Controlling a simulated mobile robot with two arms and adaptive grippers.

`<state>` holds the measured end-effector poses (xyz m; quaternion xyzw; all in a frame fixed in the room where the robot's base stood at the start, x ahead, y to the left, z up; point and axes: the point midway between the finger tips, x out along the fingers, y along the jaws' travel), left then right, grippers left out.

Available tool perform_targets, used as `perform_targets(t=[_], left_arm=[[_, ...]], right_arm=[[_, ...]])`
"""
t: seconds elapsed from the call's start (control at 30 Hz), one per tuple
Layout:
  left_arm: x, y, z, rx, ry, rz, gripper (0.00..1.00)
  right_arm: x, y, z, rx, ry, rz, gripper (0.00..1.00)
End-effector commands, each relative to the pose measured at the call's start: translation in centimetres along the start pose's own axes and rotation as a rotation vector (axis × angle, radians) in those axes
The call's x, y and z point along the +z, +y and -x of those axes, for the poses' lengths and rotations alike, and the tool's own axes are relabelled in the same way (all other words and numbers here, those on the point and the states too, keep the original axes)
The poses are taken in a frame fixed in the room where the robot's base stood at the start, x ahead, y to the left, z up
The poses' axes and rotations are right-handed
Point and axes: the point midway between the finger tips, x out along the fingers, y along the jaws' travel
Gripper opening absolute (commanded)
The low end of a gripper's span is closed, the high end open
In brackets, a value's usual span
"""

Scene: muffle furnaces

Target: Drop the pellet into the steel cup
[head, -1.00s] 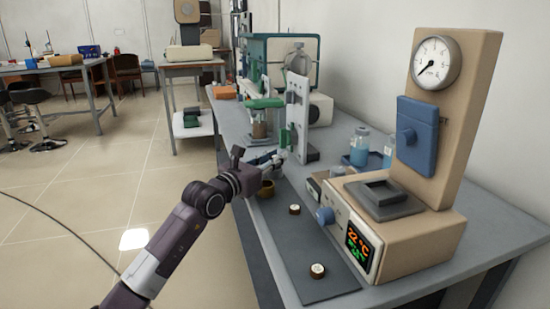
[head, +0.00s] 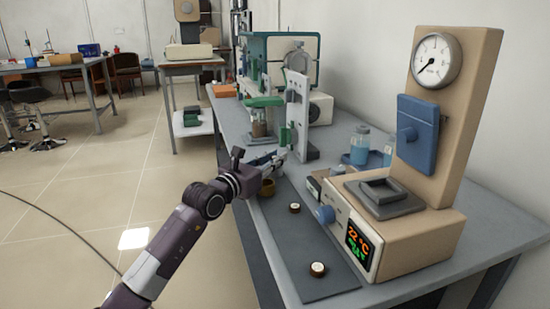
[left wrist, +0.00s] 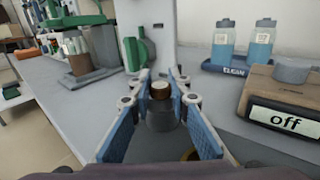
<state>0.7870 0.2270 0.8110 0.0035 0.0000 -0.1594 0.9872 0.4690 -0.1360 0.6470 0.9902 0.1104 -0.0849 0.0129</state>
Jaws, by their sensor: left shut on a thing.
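My left gripper (head: 279,157) is over the far part of the bench mat. In the left wrist view its blue-padded fingers (left wrist: 160,84) are shut on a small pellet (left wrist: 160,90) with a pale top and brown side. A dark grey cylinder (left wrist: 160,119), which looks like the steel cup, shows below the pellet between the fingers. I cannot tell the height gap between them. In the head view the gripper hides this spot. A brass-coloured cup (head: 266,188) stands just nearer than the gripper; its rim shows low in the wrist view (left wrist: 189,155). My right gripper is out of view.
Two more pellets (head: 294,208) (head: 317,269) lie on the dark mat (head: 300,240). A beige instrument (head: 400,240) with a gauge column stands to the right. A white upright plate (head: 296,112) and green-clamped stand (head: 262,115) are just beyond the gripper. Blue-liquid bottles (head: 360,147) stand behind.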

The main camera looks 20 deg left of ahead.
Motion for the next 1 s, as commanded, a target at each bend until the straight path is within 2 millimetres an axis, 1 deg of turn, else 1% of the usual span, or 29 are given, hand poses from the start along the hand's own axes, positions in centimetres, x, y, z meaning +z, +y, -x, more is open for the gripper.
perform_targets(t=[1.0], left_arm=[[-0.56,-0.02,-0.01,0.000,0.000,0.000,0.09]], right_arm=[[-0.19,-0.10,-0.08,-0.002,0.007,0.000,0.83]])
